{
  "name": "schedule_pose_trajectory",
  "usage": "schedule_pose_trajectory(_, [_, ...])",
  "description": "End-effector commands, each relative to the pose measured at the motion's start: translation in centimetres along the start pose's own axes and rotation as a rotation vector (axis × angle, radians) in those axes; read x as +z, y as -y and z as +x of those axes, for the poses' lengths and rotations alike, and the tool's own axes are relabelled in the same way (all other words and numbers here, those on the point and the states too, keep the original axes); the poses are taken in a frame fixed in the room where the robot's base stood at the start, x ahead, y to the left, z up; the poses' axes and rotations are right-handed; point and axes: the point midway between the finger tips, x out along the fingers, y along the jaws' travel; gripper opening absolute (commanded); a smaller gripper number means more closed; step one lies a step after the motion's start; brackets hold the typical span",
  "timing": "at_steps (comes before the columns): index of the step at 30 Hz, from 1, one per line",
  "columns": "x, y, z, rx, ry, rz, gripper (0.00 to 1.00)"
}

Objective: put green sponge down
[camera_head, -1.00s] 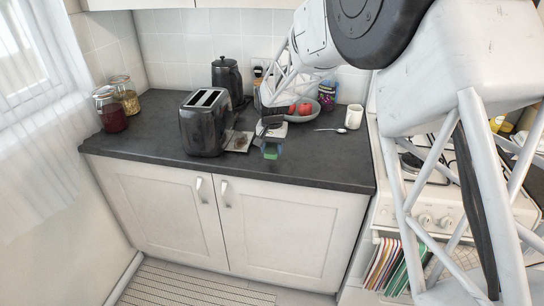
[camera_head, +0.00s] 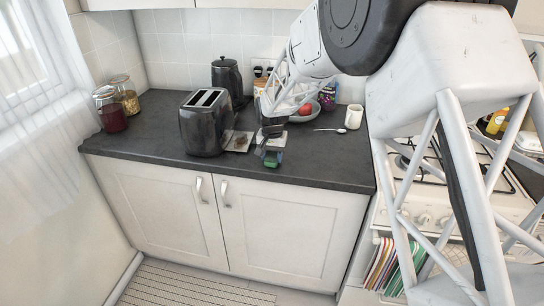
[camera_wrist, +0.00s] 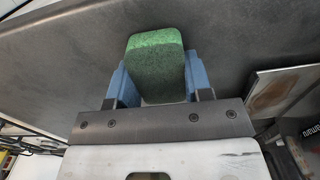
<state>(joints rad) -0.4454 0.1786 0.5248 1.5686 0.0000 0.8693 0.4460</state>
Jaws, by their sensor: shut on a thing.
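The green sponge (camera_wrist: 155,68) is between the two blue fingers of my gripper (camera_wrist: 155,80) in the wrist view, and the gripper is shut on it. In the head view the sponge (camera_head: 273,160) shows small and green at the lower end of my gripper (camera_head: 270,153), over the front part of the dark countertop (camera_head: 310,170). I cannot tell whether the sponge touches the countertop.
A black toaster (camera_head: 205,122) stands left of my gripper, with a flat tile-like item (camera_head: 239,142) beside it. Behind are a fruit bowl (camera_head: 303,114) and a kettle (camera_head: 227,78). A white mug (camera_head: 354,117) and a spoon (camera_head: 331,130) lie to the right. The front counter strip is clear.

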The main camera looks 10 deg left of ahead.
Motion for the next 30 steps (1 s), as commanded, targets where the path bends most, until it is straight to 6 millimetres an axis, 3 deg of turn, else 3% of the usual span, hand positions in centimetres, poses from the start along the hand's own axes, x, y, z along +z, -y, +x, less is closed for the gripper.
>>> schedule_pose_trajectory(3, [0.0, 0.0, 0.3, 0.0, 0.001, 0.0, 0.27])
schedule_pose_trajectory(4, [0.0, 0.0, 0.3, 0.0, 0.001, 0.0, 0.48])
schedule_pose_trajectory(9, [0.0, 0.0, 0.2, 0.0, 0.0, 0.0, 0.72])
schedule_pose_trajectory(22, [0.0, 0.0, -0.2, 0.0, -0.001, 0.0, 0.72])
schedule_pose_trajectory(30, [0.0, 0.0, -2.8, -0.001, -0.002, 0.0, 0.72])
